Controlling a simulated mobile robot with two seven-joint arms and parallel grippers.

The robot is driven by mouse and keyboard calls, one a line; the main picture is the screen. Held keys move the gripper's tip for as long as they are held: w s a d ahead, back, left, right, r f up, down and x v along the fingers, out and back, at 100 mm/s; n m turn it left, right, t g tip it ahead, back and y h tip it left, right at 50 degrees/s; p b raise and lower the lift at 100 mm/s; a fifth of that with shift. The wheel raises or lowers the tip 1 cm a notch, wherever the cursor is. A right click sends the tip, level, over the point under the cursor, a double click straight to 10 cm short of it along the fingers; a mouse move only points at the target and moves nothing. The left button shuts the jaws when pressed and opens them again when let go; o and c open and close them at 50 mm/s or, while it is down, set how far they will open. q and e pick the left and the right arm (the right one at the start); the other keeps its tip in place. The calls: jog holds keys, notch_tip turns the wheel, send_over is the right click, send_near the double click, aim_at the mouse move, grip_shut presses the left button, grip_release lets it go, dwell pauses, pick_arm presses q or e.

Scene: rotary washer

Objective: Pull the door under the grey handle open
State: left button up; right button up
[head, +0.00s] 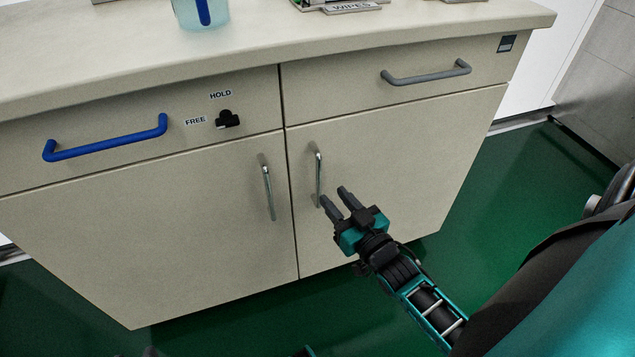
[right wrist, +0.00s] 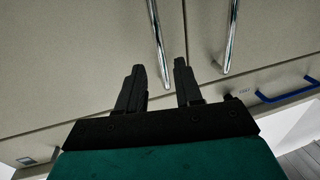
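The grey handle (head: 427,74) is on the upper right drawer. Below it is the closed right door (head: 400,165), with an upright chrome handle (head: 318,174) near its left edge. My right gripper (head: 334,195) is open just in front of this door, close to the lower end of the chrome handle. In the right wrist view the same handle (right wrist: 158,40) runs down in line with the gap between the open fingers (right wrist: 160,68). I cannot tell how deep it sits relative to the fingertips.
The left door has its own chrome handle (head: 268,187) close by. Above it are a blue drawer handle (head: 106,138) and a black knob (head: 228,119) between HOLD and FREE labels. A container (head: 201,14) stands on the counter. The green floor (head: 500,215) is clear at right.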

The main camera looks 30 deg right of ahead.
aim_at(320, 182)
jog(key=w+b, duration=0.1)
jog(key=w, duration=0.6)
jog(key=shift+w+d+b, duration=0.1)
jog(key=shift+w+b, duration=0.1)
jog(key=shift+b, duration=0.1)
jog(key=shift+c, duration=0.4)
grip_shut()
